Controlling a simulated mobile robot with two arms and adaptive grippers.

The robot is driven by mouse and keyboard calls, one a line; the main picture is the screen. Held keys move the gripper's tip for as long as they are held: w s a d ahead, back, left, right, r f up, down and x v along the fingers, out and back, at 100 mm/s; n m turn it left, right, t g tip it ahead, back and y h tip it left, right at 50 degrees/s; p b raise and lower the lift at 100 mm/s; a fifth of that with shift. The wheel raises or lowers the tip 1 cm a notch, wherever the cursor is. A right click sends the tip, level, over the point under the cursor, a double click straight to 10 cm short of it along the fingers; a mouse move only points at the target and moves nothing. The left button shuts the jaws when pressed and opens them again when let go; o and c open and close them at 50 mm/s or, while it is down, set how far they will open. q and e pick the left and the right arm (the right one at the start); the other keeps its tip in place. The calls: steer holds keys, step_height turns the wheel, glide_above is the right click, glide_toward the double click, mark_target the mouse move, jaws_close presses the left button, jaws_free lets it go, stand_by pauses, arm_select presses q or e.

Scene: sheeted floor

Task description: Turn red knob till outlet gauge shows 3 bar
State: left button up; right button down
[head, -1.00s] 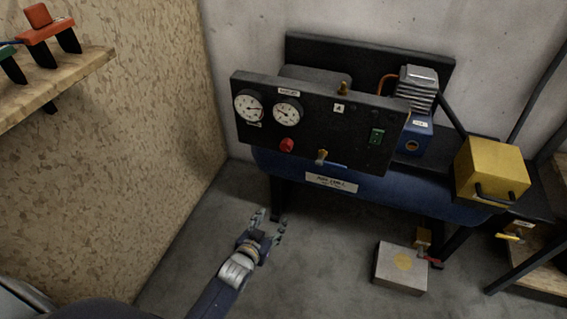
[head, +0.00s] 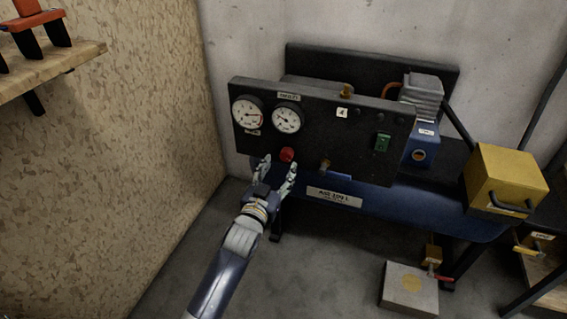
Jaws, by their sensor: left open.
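The red knob (head: 287,154) sits low on the dark panel (head: 325,130) of the compressor. Two round white gauges are above it: the left gauge (head: 248,112) and the right gauge (head: 286,119). A small label is by each, but I cannot read the labels or the needle values clearly. My left gripper (head: 277,170) is open, its fingers pointing up at the panel just below the knob. The right fingertip is close under the knob; I cannot tell whether it touches. My right gripper is not in view.
A brass valve (head: 325,165) and a green switch (head: 382,142) are right of the knob. The blue tank (head: 400,200) lies below the panel. A yellow box (head: 505,178) stands at right. A wooden shelf (head: 50,72) juts from the left wall.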

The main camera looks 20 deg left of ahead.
mark_target(285, 157)
arm_select(q)
steer(key=shift+w+d+b, duration=0.1)
steer(key=shift+w+b, duration=0.3)
steer(key=shift+w, duration=1.9)
steer(key=c, duration=1.1)
